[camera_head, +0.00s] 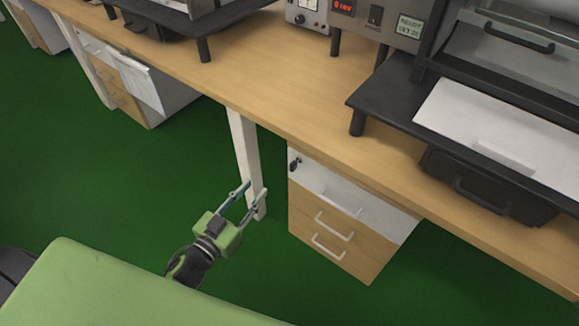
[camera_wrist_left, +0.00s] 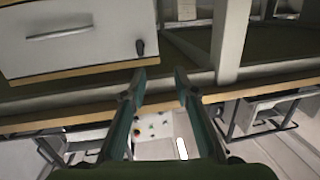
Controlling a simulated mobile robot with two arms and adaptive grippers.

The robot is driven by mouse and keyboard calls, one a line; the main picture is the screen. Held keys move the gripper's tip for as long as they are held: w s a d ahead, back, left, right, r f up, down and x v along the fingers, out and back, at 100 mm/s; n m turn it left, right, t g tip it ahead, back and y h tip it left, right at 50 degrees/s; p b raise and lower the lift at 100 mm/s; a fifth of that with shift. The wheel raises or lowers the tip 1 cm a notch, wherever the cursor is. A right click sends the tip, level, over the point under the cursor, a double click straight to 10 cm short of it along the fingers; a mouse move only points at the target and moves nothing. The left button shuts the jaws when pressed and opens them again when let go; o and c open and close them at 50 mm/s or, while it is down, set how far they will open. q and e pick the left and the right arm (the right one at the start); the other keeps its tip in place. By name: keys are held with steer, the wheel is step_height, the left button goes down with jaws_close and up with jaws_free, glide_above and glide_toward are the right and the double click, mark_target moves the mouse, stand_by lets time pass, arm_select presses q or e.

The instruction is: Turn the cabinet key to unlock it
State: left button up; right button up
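The cabinet (camera_head: 335,215) stands under the bench, with a white top drawer and wooden lower drawers. Its dark key (camera_head: 295,163) sits in the upper left of the white drawer front. The key also shows in the left wrist view (camera_wrist_left: 140,47), beside the drawer's edge, in a picture that looks turned over. My left gripper (camera_head: 248,196) is to the left of the cabinet and lower than the key, near the white table leg. Its two fingers are apart with nothing between them, and they do not touch the key. My right gripper is not in view.
The white table leg (camera_head: 243,150) stands close behind my left gripper. The wooden bench top (camera_head: 285,110) overhangs the cabinet. A dark shelf stand (camera_head: 400,100) and instruments (camera_head: 385,18) are on the bench. Green floor (camera_head: 130,190) is clear to the left.

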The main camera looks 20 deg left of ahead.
mark_target(290, 166)
arm_select(q)
steer(key=w+d+h, duration=0.1)
steer(key=w+d, duration=0.1)
steer(key=w, duration=0.1)
steer(key=w+d+b, duration=0.1)
steer(key=w+d, duration=0.1)
steer(key=w, duration=0.2)
steer(key=w+d+m+h, duration=0.1)
steer(key=w+d, duration=0.1)
steer(key=w, duration=0.1)
steer(key=shift+w+d+f+h, duration=0.2)
steer(key=shift+w+d+h, duration=0.05)
steer(key=shift+w+h, duration=0.1)
steer(key=shift+w+d, duration=0.2)
steer(key=shift+w, duration=0.35)
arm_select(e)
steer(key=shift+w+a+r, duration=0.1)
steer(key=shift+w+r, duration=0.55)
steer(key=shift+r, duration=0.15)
arm_select(q)
jaws_close()
